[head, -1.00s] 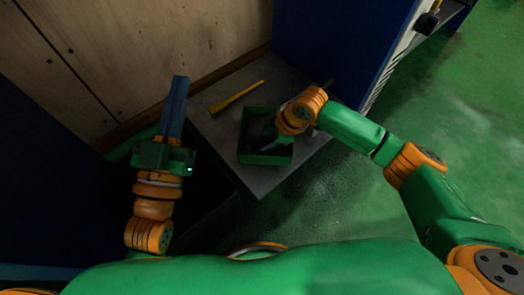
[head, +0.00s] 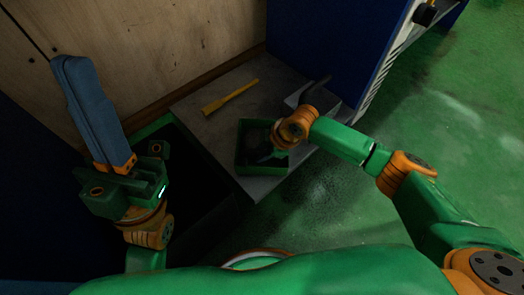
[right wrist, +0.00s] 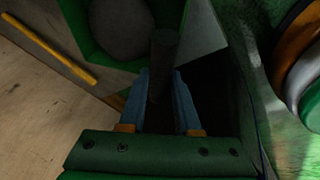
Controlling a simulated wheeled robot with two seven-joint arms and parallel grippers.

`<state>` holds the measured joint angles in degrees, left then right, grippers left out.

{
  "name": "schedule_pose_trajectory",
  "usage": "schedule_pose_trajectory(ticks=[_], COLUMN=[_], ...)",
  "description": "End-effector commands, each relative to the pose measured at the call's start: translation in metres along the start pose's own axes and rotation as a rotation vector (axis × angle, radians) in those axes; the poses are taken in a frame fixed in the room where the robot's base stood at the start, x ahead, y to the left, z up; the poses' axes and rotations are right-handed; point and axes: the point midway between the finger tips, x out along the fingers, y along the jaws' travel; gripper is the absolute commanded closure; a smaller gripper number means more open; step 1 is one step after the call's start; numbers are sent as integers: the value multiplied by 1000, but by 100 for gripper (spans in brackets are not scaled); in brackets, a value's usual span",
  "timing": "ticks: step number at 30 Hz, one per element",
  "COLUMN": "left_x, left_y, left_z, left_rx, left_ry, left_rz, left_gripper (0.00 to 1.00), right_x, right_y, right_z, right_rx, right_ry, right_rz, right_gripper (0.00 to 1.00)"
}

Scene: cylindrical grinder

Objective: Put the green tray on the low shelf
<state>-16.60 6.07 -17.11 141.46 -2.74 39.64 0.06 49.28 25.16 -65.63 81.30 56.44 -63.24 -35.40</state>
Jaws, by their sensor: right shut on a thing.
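The green tray (head: 262,169) sits on a grey low surface (head: 195,110). A dark round thing lies in it; it shows as a grey disc (right wrist: 120,25) in the right wrist view, inside the tray's green wall (right wrist: 75,22). My right gripper (head: 265,157) is over the tray, partly hidden by its wrist. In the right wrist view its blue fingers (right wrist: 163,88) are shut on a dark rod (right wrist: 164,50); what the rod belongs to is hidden. My left gripper (head: 70,65) is raised at the left, away from the tray, its blue fingers together and empty.
A yellow bar (head: 230,97) lies behind the tray. A grey scoop-like thing with a dark handle (head: 305,95) lies at the right by the blue cabinet (head: 330,45). A wooden panel (head: 165,50) stands behind. Green floor (head: 440,150) is open at the right.

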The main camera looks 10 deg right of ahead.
Motion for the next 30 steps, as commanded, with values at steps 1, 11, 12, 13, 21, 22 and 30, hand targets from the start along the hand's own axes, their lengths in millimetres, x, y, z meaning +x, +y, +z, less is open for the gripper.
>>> schedule_pose_trajectory(ticks=[1, 11, 12, 13, 21, 22, 30], left_x=[0, 0, 0, 0, 8, 7, -37], left_y=[0, 0, 0, 0, -2, -3, -13], left_z=[0, 0, 0, 0, 31, 40, 119], left_rx=[0, 0, 0, 1, 11, 12, 21], left_ry=[1, -1, -1, -2, -237, -288, -775], left_rz=[0, 0, 0, 0, -4, -7, -34], left_gripper=[100, 100, 100, 100, 100, 100, 100], right_x=[1, 0, 0, -1, -38, -41, -64], right_y=[0, 0, 0, 0, 1, 1, 1], right_z=[0, 0, 0, -1, -2, -2, -2], right_rx=[0, 0, 0, 0, 0, 0, 0], right_ry=[0, 0, 0, 1, 0, 0, 1], right_rz=[0, 0, 0, 0, 0, -1, 1], right_gripper=[63, 38, 38, 38, 38, 38, 38])
